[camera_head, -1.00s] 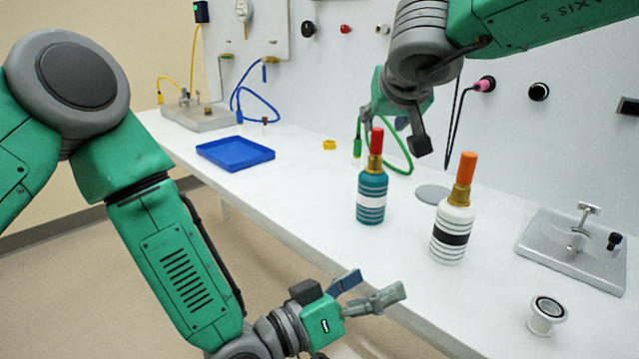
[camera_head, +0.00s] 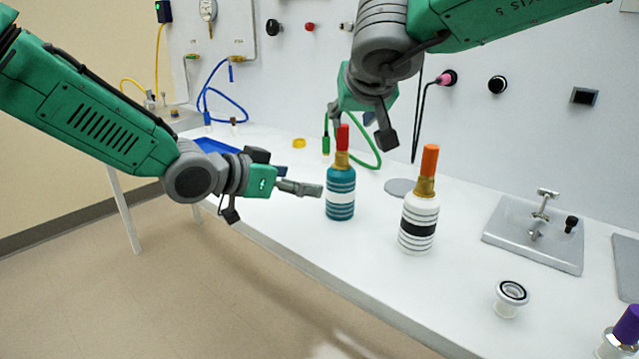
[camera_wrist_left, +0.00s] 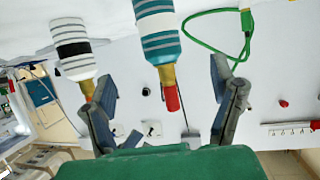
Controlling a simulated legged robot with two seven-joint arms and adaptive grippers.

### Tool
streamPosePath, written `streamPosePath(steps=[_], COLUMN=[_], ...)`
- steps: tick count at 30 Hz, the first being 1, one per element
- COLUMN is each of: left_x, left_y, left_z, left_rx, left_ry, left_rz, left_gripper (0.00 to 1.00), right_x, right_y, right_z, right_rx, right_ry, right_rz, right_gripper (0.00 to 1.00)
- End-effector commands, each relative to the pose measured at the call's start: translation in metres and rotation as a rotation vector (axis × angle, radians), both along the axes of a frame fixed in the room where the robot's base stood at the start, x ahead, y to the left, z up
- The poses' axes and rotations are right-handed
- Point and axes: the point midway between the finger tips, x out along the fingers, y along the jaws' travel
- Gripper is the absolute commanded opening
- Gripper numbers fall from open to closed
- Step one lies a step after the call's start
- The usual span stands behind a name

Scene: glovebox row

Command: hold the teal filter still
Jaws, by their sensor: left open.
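The teal filter (camera_head: 340,193), a teal bottle with white bands, brass neck and red top, stands upright on the bench. It also shows in the left wrist view (camera_wrist_left: 158,38), upside down, ahead and between the two spread fingers. My left gripper (camera_head: 302,181) is open and empty, just left of the teal filter; whether a fingertip touches it I cannot tell. My right gripper (camera_head: 360,122) hangs above and behind the red top, its fingers apart and nothing seen between them.
A white filter (camera_head: 419,222) with a black band and orange top stands to the right. A blue tray (camera_head: 215,146) and yellow ring (camera_head: 299,143) are behind.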

Motion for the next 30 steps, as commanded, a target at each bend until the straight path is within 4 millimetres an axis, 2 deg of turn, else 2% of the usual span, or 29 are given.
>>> streamPosePath(steps=[12,18,24,30], left_x=[0.052,0.071,0.079,0.080], left_y=[-0.051,-0.070,-0.079,-0.079], left_z=[-0.033,-0.043,-0.047,-0.048], left_rx=[-0.005,-0.006,-0.006,-0.006], left_ry=[0.001,0.000,0.001,0.000], left_rz=[-0.002,-0.002,-0.001,0.000], left_gripper=[0.78,0.78,0.78,0.78], right_x=[-0.001,-0.001,-0.001,-0.001], right_y=[0.003,0.003,0.002,0.003], right_z=[0.000,0.000,0.000,0.000], right_rx=[-0.003,-0.002,-0.002,-0.002], right_ry=[0.000,0.000,0.000,0.000], right_rz=[0.001,0.000,0.000,0.000], right_gripper=[0.34,0.34,0.34,0.34])
